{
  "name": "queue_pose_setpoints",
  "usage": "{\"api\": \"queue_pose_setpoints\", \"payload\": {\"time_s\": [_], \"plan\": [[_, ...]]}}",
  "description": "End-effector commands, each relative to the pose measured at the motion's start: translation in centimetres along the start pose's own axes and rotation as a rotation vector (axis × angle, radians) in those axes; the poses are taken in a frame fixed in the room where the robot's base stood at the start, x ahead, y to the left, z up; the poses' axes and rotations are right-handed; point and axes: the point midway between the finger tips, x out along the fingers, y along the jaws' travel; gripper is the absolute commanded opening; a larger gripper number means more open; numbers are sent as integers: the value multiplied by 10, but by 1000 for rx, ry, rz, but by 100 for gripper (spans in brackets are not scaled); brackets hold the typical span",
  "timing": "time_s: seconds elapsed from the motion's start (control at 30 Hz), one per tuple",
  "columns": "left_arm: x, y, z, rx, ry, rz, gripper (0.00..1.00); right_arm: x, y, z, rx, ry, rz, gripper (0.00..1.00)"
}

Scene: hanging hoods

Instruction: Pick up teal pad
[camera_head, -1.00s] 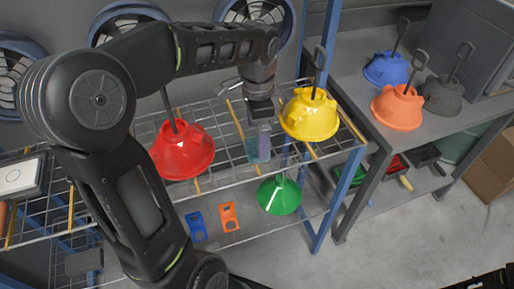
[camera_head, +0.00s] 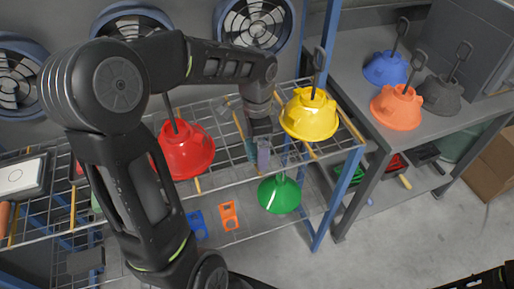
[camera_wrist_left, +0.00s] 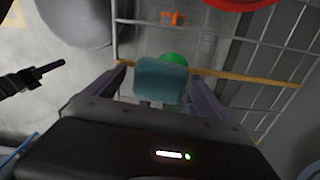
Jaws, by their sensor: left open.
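The teal pad (camera_wrist_left: 160,80) is a small block with rounded edges, seen in the left wrist view between the fingers of my left gripper (camera_wrist_left: 156,72). The fingers are open, one on each side of it, and a gap shows at least on the right. In the head view my left gripper (camera_head: 258,156) points down at the upper wire shelf, left of the yellow hood, and only a sliver of teal (camera_head: 251,149) shows beside a finger. I cannot tell what the pad rests on. A dark part at the bottom right edge may belong to my right arm; its jaws cannot be made out.
The red hood (camera_head: 184,150) and yellow hood (camera_head: 309,113) flank the gripper on the wire shelf (camera_head: 228,178). A green hood (camera_head: 280,195) is below. Orange (camera_head: 229,215) and blue (camera_head: 198,224) brackets lie lower. A grey table (camera_head: 350,70) with several hoods stands right.

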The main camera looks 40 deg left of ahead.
Motion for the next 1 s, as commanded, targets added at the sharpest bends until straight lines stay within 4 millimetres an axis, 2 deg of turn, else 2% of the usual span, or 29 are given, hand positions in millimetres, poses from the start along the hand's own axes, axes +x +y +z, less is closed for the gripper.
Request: {"api": "queue_pose_setpoints", "payload": {"time_s": [0.17,0.9,1.0], "plan": [[0,0,0,0,0,0,94,0,0,0,0,0,0,36],[0,0,0,0,0,0,34,0,0,0,0,0,0,36],[0,0,0,0,0,0,28,0,0,0,0,0,0,36]]}}
